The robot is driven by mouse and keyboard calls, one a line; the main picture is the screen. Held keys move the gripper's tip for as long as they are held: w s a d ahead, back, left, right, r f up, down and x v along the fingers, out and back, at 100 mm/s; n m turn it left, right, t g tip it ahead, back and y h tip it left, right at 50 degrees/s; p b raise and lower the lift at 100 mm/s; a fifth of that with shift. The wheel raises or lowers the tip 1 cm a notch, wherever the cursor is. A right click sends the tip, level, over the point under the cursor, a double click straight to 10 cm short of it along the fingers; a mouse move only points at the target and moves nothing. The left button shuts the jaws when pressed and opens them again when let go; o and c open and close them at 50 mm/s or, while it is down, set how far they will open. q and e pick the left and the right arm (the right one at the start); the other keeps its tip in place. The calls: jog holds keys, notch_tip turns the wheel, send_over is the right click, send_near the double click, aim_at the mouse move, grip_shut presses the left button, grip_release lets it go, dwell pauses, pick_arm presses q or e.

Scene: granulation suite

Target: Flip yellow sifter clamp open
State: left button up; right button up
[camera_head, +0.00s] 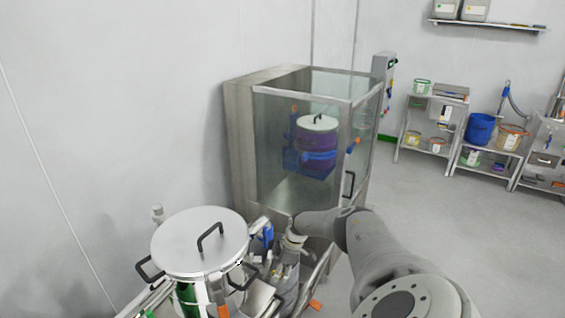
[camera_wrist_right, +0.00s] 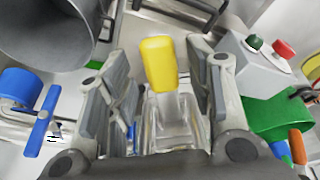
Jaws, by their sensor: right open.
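The yellow clamp handle (camera_wrist_right: 159,63) shows in the right wrist view, just beyond and between the fingers of my right gripper (camera_wrist_right: 157,85). A clear or shiny metal part sits below it between the fingers. The fingers are spread, one to each side of the yellow handle, and I see no grip on it. In the head view my right gripper (camera_head: 286,272) points down beside the lidded steel vessel (camera_head: 192,250). The yellow handle cannot be made out there. My left gripper is not seen.
In the wrist view a grey metal cylinder (camera_wrist_right: 50,28) and blue-handled valve (camera_wrist_right: 40,122) are left; a button box (camera_wrist_right: 250,62) and green part (camera_wrist_right: 275,115) are right. In the head view a glass-fronted cabinet (camera_head: 238,140) stands behind; open floor (camera_head: 430,215) lies right.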

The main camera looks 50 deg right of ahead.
jog(key=v, duration=1.1)
jog(key=shift+w+a+r, duration=0.15)
jog(key=shift+a+r, duration=0.05)
